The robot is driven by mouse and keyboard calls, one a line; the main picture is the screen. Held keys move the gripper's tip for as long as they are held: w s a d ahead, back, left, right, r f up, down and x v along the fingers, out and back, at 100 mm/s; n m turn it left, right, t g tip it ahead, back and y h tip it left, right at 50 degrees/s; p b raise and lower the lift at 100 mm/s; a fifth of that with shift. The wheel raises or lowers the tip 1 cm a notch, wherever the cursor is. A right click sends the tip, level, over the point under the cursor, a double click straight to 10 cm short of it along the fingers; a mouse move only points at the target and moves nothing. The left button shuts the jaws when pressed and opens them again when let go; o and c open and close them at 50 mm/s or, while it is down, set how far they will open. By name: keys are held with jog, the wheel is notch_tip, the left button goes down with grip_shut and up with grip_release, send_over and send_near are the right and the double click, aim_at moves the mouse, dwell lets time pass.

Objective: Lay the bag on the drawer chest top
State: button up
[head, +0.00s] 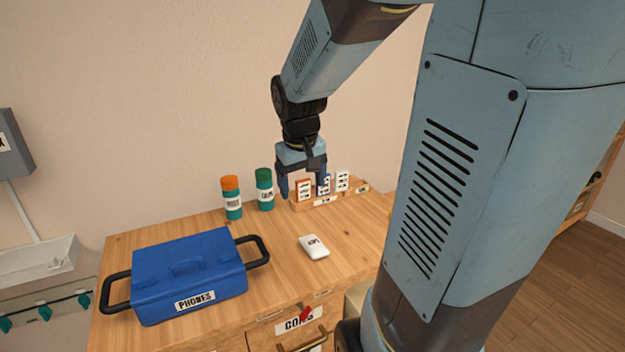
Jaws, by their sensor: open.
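The blue bag (188,272), labelled PHONES, rests on the left part of the wooden drawer chest top (285,222). It has a black handle at each side and a small blue grip on its upper face. My gripper (303,191) hangs fingers down over the back right of the top, near a small wooden rack of cards. Its two blue fingers are apart. I see nothing held between them, though cards show behind. The gripper is well to the right of the bag and apart from it.
A white phone (314,246) lies right of the bag. An orange-capped bottle (231,198) and a green-capped bottle (265,189) stand at the back. The card rack (315,201) is under my gripper. A labelled drawer (297,320) is at the front. My arm hides the right side.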

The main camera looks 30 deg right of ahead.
jog(key=s+a+r+t, duration=0.1)
jog(key=s+r, duration=0.1)
jog(key=s, duration=0.2)
jog(key=s+a+r+t+y, duration=0.1)
jog(key=s+a+r, duration=0.1)
jog(key=s, duration=0.3)
jog(key=s+a+r+t, duration=0.1)
jog(key=s+r, duration=0.3)
jog(key=shift+s+a, duration=0.3)
jog(key=shift+s, duration=0.05)
jog(key=shift+c, duration=0.4)
